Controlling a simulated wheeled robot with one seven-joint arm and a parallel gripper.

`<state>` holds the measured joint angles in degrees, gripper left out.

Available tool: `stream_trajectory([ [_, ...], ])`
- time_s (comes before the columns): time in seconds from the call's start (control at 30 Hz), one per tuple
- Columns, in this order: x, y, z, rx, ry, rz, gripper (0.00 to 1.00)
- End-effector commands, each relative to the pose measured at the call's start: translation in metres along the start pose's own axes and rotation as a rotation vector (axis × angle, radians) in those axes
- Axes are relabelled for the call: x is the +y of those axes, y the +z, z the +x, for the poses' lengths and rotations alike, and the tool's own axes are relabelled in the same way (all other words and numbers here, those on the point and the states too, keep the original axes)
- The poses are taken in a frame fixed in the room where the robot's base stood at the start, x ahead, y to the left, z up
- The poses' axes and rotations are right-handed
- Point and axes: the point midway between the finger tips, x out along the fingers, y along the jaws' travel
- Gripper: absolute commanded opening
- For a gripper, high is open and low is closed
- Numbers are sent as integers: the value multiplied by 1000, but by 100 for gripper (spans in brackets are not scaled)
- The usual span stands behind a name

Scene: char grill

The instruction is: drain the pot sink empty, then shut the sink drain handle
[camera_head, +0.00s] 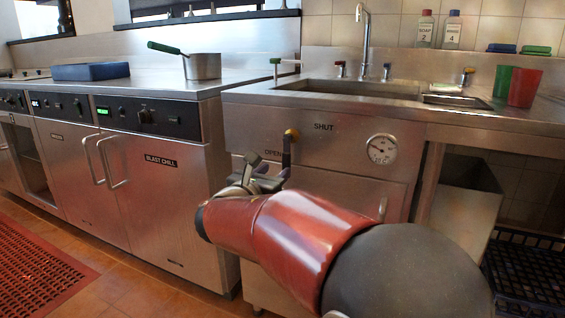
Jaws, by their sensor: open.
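The pot sink (345,88) is a steel basin set in the counter at the upper right. Its inside shows only at a low angle, and I cannot tell whether water is in it. The drain handle (287,150) is a dark lever with a yellow knob on the sink's front panel. It stands about upright, with OPEN marked to its left and SHUT to its upper right. My gripper (268,170) is open, just left of and below the lever, partly hidden behind my red arm. I cannot tell whether a finger touches the lever.
A round dial (380,149) is right of the lever. The blast chill cabinet (165,190) with handles stands to the left. Red and green cups (524,88) stand on the right counter. A green-handled pan (203,66) sits on the left counter.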

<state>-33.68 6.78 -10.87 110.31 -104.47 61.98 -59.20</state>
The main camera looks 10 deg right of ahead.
Motion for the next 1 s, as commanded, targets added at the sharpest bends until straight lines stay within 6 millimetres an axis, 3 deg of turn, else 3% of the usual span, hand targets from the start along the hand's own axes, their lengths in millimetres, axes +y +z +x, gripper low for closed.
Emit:
stream_trajectory([
  [0.4, -2, 0, 62, 1, -4, 1, 42],
  [0.57, -2, 0, 72, 2, -3, 2, 42],
  [0.83, -2, 0, 74, 3, -2, 3, 42],
  [1.0, -2, 0, 74, 3, -2, 3, 20],
])
